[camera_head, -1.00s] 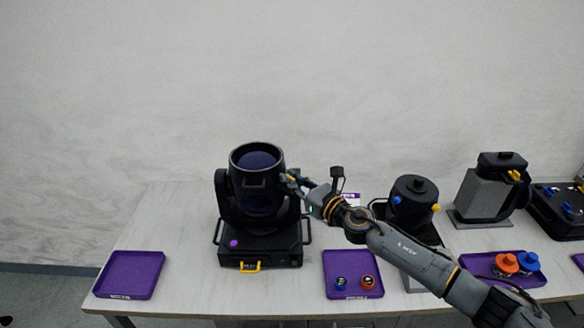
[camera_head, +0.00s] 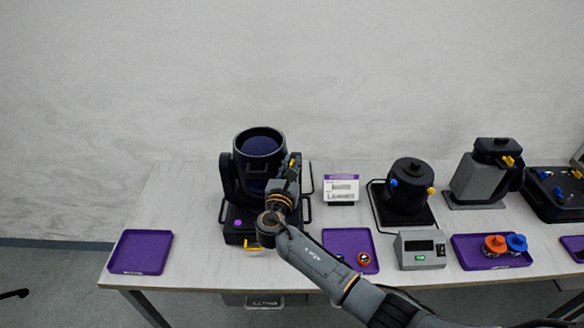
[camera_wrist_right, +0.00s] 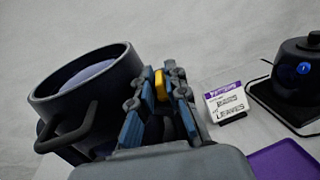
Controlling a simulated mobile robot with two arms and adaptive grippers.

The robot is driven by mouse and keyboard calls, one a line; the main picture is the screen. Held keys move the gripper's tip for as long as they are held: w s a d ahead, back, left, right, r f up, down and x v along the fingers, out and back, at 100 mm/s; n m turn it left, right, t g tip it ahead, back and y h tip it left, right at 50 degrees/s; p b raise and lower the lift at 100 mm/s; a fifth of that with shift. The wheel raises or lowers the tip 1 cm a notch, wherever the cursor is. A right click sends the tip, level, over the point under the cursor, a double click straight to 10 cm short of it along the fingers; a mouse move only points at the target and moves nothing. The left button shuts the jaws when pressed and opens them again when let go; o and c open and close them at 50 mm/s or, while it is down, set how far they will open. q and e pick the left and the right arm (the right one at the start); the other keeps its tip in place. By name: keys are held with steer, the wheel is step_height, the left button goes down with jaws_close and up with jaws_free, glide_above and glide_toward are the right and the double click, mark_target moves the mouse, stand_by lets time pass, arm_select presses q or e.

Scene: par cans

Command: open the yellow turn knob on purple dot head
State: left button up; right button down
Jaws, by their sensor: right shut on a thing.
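The purple dot head is a black moving-head lamp (camera_head: 258,147) on a black base, with a purple dot (camera_head: 238,223) on the base's front. My right gripper (camera_head: 294,164) is at the right side of the lamp's barrel. In the right wrist view, its two blue-padded fingers (camera_wrist_right: 160,90) are shut on the yellow turn knob (camera_wrist_right: 161,84), beside the barrel (camera_wrist_right: 85,90). In the head view, only a bit of yellow shows at the fingertips. My left gripper is not in view.
A yellow handle (camera_head: 253,247) is on the base's front. A purple tray (camera_head: 141,252) lies left of the head. To the right are a label stand (camera_head: 341,189), a tray with small knobs (camera_head: 350,240), a grey display box (camera_head: 420,250) and a black can (camera_head: 407,187).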

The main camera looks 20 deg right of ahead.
steer(key=m+g+h+b, duration=0.2)
steer(key=h, duration=0.1)
steer(key=shift+a+f, duration=0.1)
steer(key=shift+m+g+h+b, duration=0.35)
steer(key=shift+m+g+h, duration=0.05)
steer(key=shift+m+h, duration=0.2)
steer(key=c, duration=1.5)
jaws_free()
steer(key=shift+o, duration=0.2)
steer(key=v, duration=0.7)
steer(key=shift+a, duration=0.15)
steer(key=shift+s, duration=0.1)
